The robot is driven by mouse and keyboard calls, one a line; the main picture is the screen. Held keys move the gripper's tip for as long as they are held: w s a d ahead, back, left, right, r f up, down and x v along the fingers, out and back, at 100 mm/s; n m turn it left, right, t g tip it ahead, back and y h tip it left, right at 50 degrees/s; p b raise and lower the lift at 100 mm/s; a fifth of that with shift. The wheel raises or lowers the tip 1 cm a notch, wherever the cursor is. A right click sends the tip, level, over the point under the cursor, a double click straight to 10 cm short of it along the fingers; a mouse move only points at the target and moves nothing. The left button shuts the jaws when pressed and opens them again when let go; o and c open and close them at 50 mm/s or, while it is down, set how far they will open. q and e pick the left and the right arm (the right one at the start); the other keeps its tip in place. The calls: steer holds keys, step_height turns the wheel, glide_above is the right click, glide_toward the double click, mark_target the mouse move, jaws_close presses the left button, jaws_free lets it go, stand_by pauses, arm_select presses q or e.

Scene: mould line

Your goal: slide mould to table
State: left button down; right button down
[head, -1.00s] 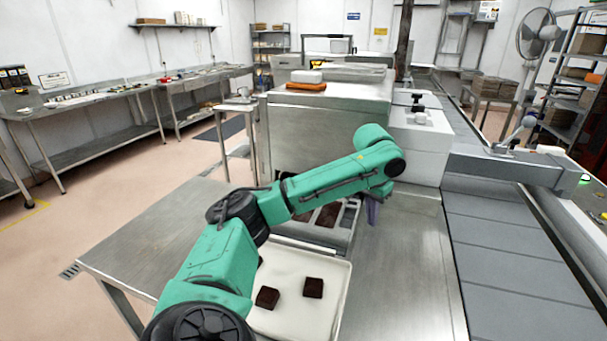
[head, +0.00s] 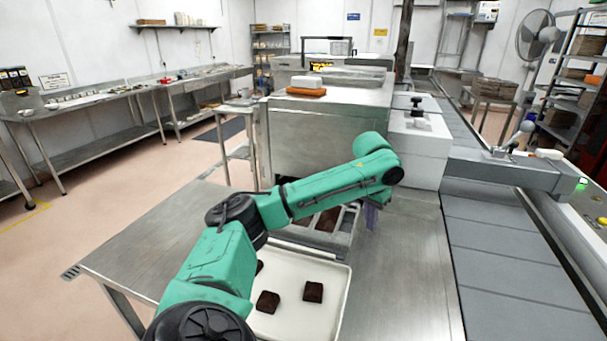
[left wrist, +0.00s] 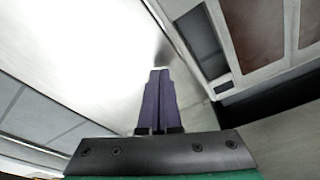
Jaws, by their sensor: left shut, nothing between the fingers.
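The mould (head: 349,222) is a pale metal frame with brown and dark grey sections. It sits on the steel table (head: 410,285) at the front of the machine, and my left arm hides much of it in the head view. In the left wrist view its edge and brown panels (left wrist: 258,30) show at the upper right. My left gripper (head: 371,218) points down just right of the mould. Its purple fingers (left wrist: 160,75) are shut with nothing between them, over bare steel beside the mould's edge. Any contact with the mould cannot be told. My right gripper is out of view.
A white tray (head: 340,312) with dark brown squares (head: 313,292) lies in front of the mould, partly behind my arm. The boxy steel machine (head: 320,135) stands behind. A grey conveyor (head: 510,260) runs along the right. The table is clear between gripper and conveyor.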

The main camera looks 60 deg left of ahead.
mark_target(337, 219)
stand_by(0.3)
